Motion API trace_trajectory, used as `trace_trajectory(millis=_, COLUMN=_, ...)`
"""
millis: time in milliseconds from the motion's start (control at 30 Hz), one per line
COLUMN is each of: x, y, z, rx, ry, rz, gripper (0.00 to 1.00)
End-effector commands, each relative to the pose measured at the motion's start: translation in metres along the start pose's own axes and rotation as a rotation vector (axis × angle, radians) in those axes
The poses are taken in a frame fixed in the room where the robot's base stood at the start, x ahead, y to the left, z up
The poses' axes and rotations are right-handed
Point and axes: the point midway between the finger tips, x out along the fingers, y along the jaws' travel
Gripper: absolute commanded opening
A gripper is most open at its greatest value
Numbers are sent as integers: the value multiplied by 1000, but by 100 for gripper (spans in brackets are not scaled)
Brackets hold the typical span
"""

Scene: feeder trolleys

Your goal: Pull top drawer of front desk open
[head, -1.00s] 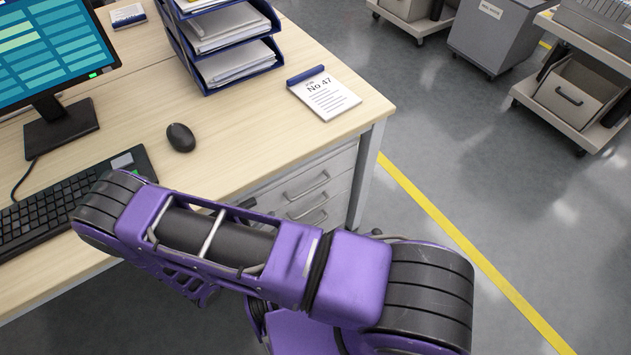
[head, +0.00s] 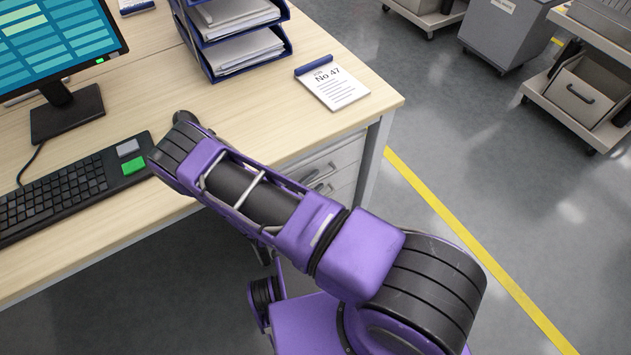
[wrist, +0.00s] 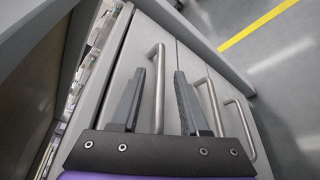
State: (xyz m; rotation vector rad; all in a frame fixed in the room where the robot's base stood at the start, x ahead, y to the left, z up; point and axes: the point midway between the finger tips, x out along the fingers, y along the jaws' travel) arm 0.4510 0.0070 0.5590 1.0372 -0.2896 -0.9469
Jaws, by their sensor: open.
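The front desk (head: 230,130) has a grey drawer unit (head: 345,165) under its right end, partly hidden by my arm in the head view. In the wrist view, the drawer fronts run side by side, with the desk's side to the left. The top drawer (wrist: 140,50) is the leftmost, with an upright-looking bar handle (wrist: 159,85). My gripper (wrist: 153,75) is open, its two dark fingers on either side of that handle in the picture; no grip on it shows. I cannot tell whether the fingers touch it. My gripper is hidden in the head view.
Two lower handles (wrist: 212,105) (wrist: 241,128) lie close to the right of my right finger. A narrow strip of small items (wrist: 92,55) shows beside the top drawer's edge. A keyboard (head: 70,185), monitor (head: 50,45) and paper trays (head: 240,45) stand on the desk. Open floor lies right.

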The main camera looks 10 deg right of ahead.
Motion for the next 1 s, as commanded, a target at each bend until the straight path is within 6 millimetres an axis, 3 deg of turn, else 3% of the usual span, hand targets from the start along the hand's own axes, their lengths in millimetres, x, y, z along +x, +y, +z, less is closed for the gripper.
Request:
trace_trajectory(millis=367, x=7, y=0, z=0, rx=0, ry=0, rz=0, gripper=45)
trace_trajectory(millis=633, x=7, y=0, z=0, rx=0, ry=0, rz=0, gripper=0)
trace_trajectory(millis=1000, x=6, y=0, z=0, rx=0, ry=0, rz=0, gripper=0)
